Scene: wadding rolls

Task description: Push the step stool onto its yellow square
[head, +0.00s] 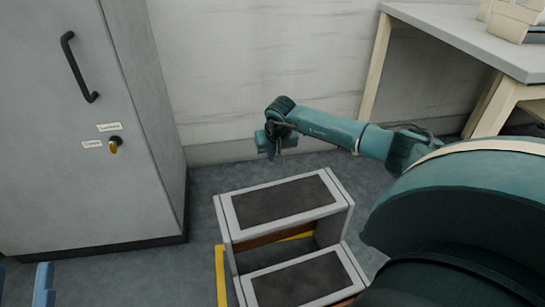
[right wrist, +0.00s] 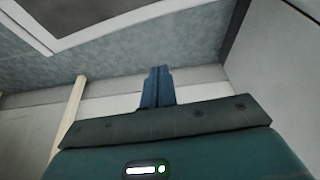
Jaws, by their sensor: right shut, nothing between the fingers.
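The step stool (head: 228,217) has pale grey edges and dark treads, one high at the back and one low in front. Yellow marking (head: 221,277) runs along the floor at its left, and more yellow shows through the gap under the top step. How fully the stool covers the square is hidden. My right gripper (head: 272,154) is shut and empty, beyond the stool's back edge and apart from it in the picture. In the right wrist view its blue fingers (right wrist: 157,87) are together; the stool's edge (right wrist: 42,40) is at upper left. Blue parts, likely my left gripper's, show at lower left.
A grey cabinet (head: 65,170) with a black handle and a key stands at left. A pale table (head: 470,40) stands at right against the wall. Grey floor is clear between cabinet and stool. My right arm covers the lower right.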

